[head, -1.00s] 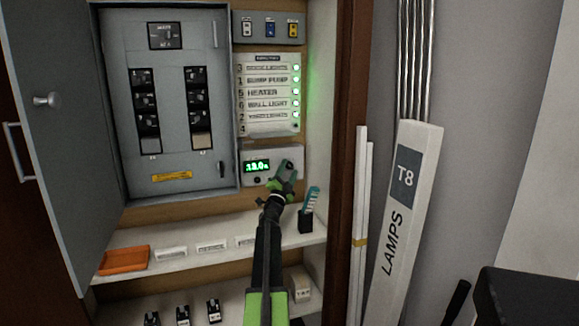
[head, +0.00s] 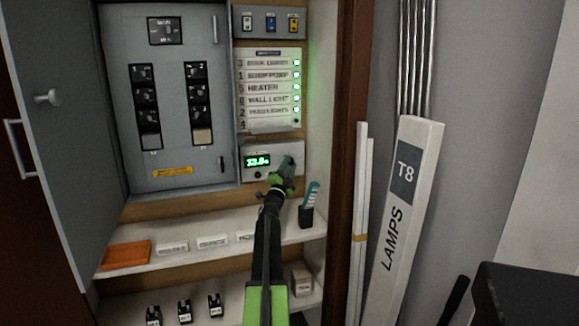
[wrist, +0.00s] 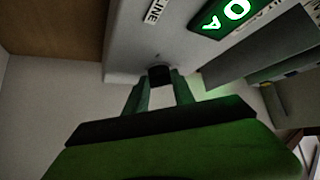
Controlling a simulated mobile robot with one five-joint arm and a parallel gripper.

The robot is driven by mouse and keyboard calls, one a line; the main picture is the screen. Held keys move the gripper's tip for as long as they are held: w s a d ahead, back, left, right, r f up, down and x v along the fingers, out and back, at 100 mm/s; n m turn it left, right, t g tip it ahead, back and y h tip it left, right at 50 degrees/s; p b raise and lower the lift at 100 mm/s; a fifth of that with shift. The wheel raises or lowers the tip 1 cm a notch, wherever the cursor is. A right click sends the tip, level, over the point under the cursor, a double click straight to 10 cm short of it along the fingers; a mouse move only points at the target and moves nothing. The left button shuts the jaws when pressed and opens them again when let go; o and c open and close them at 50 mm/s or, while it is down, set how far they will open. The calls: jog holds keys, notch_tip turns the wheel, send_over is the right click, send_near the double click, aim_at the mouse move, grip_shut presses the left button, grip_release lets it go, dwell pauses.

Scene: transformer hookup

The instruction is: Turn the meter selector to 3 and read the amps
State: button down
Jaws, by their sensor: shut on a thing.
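The meter (head: 270,177) is a pale box on the cabinet's back wall, below the label list. Its lit green display (head: 257,160) seems to read about 13.0, but the digits are blurred. In the wrist view the display (wrist: 222,14) is cut off and shows a 0 and an A. My gripper (head: 287,164) is at the right side of the meter, shut on the selector knob. The wrist view shows the dark selector knob (wrist: 160,72) between the fingertips of my gripper (wrist: 160,80). The selector's pointer and number marks cannot be made out.
A grey breaker panel (head: 130,110) with its door open stands left. A list of circuit labels (head: 265,88) with green lights is above the meter. A lamp box (head: 411,200) leans at right.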

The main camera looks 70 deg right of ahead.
jog(key=m+y+p, duration=0.1)
jog(key=m+p, duration=0.1)
jog(key=p, duration=0.1)
jog(key=m+g+y+p, duration=0.1)
jog(key=m+y+p, duration=0.1)
jog(key=p, duration=0.2)
jog(key=r+m+g+y+p, duration=0.1)
jog(key=m+y+p, duration=0.1)
jog(key=p, duration=0.1)
jog(key=shift+w+a+r+m+p, duration=0.1)
jog(key=shift+m+p, duration=0.2)
jog(key=shift+m, duration=0.1)
jog(key=c, duration=1.1)
grip_release()
jog(key=shift+o, duration=0.2)
jog(key=shift+a, duration=0.1)
jog(key=w+a, duration=0.1)
jog(key=a, duration=1.6)
jog(key=shift+w, duration=0.3)
